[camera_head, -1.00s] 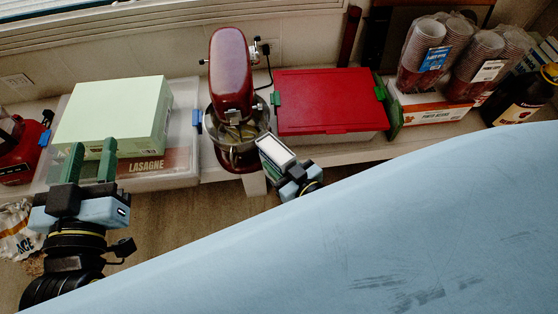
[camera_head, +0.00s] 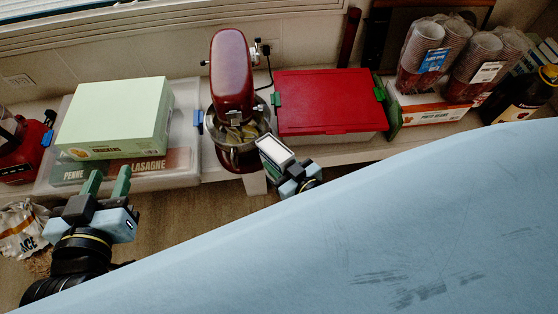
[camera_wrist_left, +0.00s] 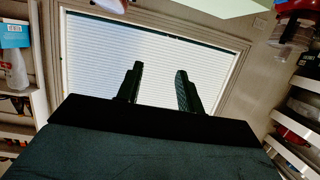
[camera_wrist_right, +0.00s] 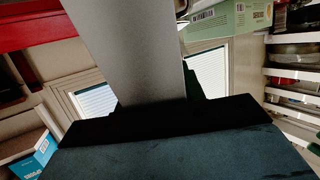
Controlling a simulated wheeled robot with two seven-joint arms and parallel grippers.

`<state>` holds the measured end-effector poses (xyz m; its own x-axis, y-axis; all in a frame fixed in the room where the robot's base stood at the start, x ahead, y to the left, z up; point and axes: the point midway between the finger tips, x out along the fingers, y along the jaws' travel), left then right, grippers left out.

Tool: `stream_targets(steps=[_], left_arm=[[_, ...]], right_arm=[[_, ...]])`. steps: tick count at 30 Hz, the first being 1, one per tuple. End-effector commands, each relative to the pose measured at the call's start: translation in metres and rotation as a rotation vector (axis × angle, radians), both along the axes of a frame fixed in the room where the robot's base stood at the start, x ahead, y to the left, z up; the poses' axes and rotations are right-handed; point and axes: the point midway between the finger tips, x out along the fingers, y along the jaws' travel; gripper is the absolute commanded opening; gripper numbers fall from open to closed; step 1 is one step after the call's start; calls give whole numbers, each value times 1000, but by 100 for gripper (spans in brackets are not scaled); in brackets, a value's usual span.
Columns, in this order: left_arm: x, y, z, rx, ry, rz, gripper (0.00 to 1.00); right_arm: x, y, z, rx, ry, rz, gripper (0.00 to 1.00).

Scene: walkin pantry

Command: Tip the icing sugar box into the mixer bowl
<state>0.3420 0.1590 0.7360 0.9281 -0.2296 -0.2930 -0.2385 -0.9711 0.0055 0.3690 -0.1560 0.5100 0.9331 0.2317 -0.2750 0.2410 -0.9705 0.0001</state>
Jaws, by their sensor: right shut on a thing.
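The red stand mixer (camera_head: 231,75) stands on the shelf, its metal bowl (camera_head: 262,122) below the tilted-looking head. My right gripper (camera_head: 287,170) is shut on a small pale box (camera_head: 276,149), likely the icing sugar box; no label is readable. The box is at the bowl's front right edge, tilted; I cannot tell whether it is over the rim. In the right wrist view the box (camera_wrist_right: 137,50) is a plain grey face between the fingers. My left gripper (camera_head: 107,183) is open and empty, in front of the shelf. It also shows open in the left wrist view (camera_wrist_left: 160,85).
A pale green box (camera_head: 115,108) sits on a clear bin with pasta boxes (camera_head: 160,162), left of the mixer. A red-lidded container (camera_head: 328,100) stands close on the right. Cups (camera_head: 424,55) and a dark bottle (camera_head: 522,98) are farther right. A blue surface fills the lower right.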

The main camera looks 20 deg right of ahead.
Motion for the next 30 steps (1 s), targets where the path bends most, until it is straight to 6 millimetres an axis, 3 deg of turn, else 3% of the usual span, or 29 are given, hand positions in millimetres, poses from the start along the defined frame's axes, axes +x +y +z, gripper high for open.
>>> stream_targets(steps=[30], left_arm=[[-24,17,-41,79,280,23,37]], right_arm=[[2,0,2,-15,58,-1,10]])
